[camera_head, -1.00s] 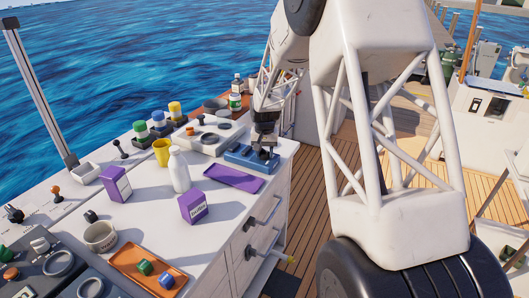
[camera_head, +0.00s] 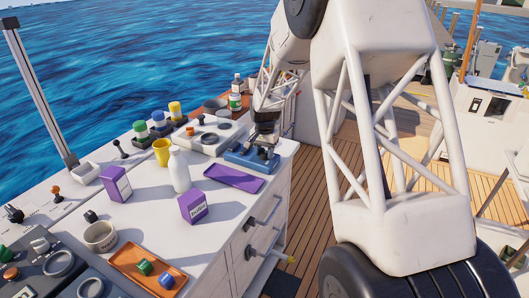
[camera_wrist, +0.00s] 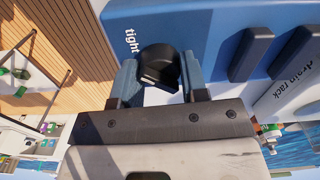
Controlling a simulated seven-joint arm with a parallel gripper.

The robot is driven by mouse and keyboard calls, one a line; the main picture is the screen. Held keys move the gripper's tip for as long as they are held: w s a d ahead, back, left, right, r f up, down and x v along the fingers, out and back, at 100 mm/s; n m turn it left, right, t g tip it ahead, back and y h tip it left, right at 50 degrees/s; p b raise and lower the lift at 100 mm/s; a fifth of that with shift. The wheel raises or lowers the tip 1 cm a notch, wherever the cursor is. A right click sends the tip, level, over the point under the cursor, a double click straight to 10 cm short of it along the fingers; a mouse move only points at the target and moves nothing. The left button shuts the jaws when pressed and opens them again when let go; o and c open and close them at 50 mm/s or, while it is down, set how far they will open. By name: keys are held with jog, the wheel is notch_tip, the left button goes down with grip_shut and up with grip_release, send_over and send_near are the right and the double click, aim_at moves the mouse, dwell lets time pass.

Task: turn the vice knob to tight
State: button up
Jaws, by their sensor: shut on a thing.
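The blue vice (camera_head: 240,158) sits at the far right end of the white counter. In the wrist view its blue face (camera_wrist: 195,25) carries the word "tight" to the left of the black vice knob (camera_wrist: 160,68). My gripper (camera_wrist: 160,78) has one finger on each side of the knob and is shut on it. In the head view my gripper (camera_head: 262,143) reaches down over the vice and hides the knob.
A purple tray (camera_head: 233,178) lies in front of the vice. A white bottle (camera_head: 179,170), purple boxes (camera_head: 193,207) and a yellow cup (camera_head: 161,152) stand to its left. Drawer handles (camera_head: 262,222) stick out of the counter's right side. An orange tray (camera_head: 135,262) lies at the near end.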

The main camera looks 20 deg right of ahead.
aim_at(265, 150)
jog(key=o, duration=0.9)
jog(key=shift+r, duration=0.2)
jog(key=shift+r, duration=3.75)
